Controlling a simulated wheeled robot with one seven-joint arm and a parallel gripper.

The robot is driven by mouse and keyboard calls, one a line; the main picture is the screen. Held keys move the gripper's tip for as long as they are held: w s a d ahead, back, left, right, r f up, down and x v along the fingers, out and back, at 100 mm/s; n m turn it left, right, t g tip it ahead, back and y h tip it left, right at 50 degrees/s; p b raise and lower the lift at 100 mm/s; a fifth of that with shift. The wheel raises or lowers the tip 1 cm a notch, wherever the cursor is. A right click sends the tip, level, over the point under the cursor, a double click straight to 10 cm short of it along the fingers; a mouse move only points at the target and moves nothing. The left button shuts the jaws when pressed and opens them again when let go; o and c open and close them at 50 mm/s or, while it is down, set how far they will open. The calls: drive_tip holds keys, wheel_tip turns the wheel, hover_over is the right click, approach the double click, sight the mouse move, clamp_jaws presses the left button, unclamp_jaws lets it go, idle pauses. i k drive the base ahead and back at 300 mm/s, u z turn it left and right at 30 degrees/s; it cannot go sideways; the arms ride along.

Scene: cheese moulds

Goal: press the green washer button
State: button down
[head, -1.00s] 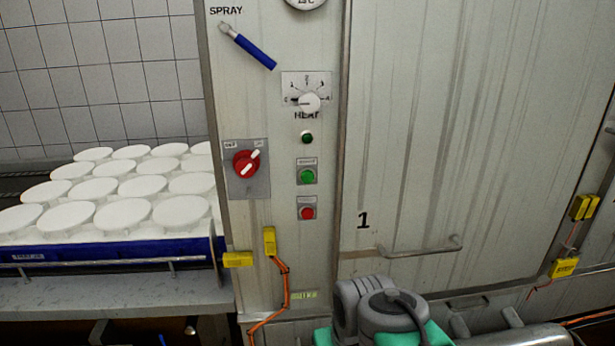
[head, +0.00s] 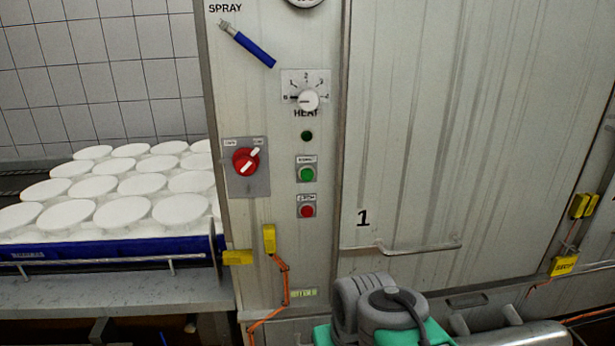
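The green washer button (head: 307,174) sits on a small grey plate on the washer's narrow control panel (head: 280,230). A red button (head: 307,211) is just below it. A small dark green lamp (head: 307,136) is above it, under the heat dial (head: 308,99). Part of my arm, grey with green-teal parts (head: 385,310), shows at the bottom centre, below and right of the buttons. My gripper cannot be made out in this view. Nothing covers the green button.
A red rotary switch (head: 246,161) is left of the buttons. A blue spray lever (head: 254,50) is above. A yellow box (head: 269,240) with an orange cable is below. White moulds (head: 124,213) stand in a blue-sided tray (head: 105,251) at left. A door handle (head: 410,249) is at right.

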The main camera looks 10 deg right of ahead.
sight(306, 174)
drive_tip(key=u, duration=2.55)
drive_tip(key=i, duration=0.8)
drive_tip(key=z, duration=2.2)
